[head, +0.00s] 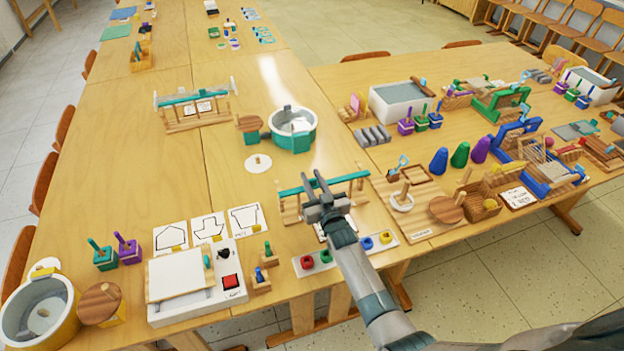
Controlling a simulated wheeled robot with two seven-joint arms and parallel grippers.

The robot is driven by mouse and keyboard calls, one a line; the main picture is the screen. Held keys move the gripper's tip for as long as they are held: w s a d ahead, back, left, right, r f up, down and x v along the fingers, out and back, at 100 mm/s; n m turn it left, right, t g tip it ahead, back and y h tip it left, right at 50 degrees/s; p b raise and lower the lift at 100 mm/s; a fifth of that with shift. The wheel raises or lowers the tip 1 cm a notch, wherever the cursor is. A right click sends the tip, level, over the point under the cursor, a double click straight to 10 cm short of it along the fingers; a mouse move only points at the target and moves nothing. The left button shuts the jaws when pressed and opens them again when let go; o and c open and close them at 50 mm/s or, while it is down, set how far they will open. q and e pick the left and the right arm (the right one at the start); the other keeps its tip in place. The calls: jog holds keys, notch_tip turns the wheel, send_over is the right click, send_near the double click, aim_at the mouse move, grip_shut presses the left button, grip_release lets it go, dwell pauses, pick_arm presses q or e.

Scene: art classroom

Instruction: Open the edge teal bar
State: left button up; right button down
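A wooden rack with a teal bar (351,178) along its top stands near the front edge of the table, right of the middle. My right gripper (311,181) comes in from the lower right and is over the left half of this bar. Its two fingers look spread apart, with a gap between the tips. The gripper hides part of the bar, and I cannot tell whether it touches it. A similar rack with a teal bar (180,99) stands farther back on the left. My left gripper is not in view.
A teal-rimmed round pot (294,127) stands behind the near rack. A white box with a red button (231,283) is at left. The table's middle left is clear.

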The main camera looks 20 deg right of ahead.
jog(key=w+b, duration=0.4)
jog(key=w, duration=0.2)
jog(key=shift+a+b, duration=0.15)
jog(key=shift+b, duration=0.2)
jog(key=c, duration=1.5)
grip_release()
jog(key=shift+s, duration=0.1)
jog(key=shift+s+d+b, duration=0.15)
jog(key=shift+s+b, duration=0.55)
jog(key=shift+s, duration=3.6)
jog(key=shift+s+d+b, duration=0.15)
jog(key=shift+s+b, duration=0.55)
jog(key=shift+s, duration=3.6)
